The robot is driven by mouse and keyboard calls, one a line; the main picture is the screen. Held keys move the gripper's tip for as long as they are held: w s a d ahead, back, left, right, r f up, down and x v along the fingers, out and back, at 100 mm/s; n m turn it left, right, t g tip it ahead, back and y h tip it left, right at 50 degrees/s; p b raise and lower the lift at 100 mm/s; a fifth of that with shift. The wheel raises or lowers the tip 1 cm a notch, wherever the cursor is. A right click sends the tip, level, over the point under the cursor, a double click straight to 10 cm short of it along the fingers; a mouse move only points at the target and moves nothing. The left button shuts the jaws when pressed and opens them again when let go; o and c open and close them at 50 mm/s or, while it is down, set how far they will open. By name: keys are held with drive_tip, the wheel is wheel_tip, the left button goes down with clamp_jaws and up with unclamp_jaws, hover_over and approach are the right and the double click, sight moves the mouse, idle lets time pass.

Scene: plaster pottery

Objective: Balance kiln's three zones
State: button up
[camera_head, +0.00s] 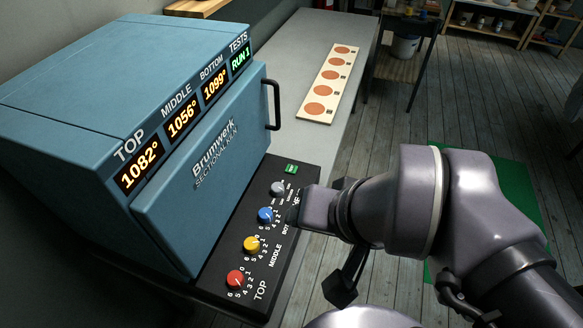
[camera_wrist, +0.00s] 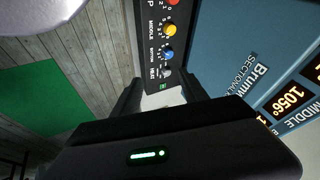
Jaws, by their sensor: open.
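The blue kiln (camera_head: 70,95) has lit displays: top 1082° (camera_head: 139,171), middle 1056° (camera_head: 184,121), bottom 1099° (camera_head: 216,85), and a tests display (camera_head: 241,58) reading RUN 1. On its black control panel (camera_head: 215,262) are a red top knob (camera_head: 235,278), a yellow middle knob (camera_head: 251,244), a blue bottom knob (camera_head: 265,215) and a grey knob (camera_head: 278,188). My gripper (camera_wrist: 160,88) is open and empty near the grey-knob end of the panel. In the head view my gripper partly covers labels right of the blue knob. I cannot tell whether it touches anything.
A green-lit switch (camera_head: 291,169) is at the panel's far end. A pale board with several round orange-brown discs (camera_head: 327,85) lies on the grey counter (camera_head: 300,50) behind. The kiln door handle (camera_head: 274,105) juts out. Wooden floor and a green mat (camera_head: 515,190) lie right.

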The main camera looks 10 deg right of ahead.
clamp_jaws()
idle(1.5)
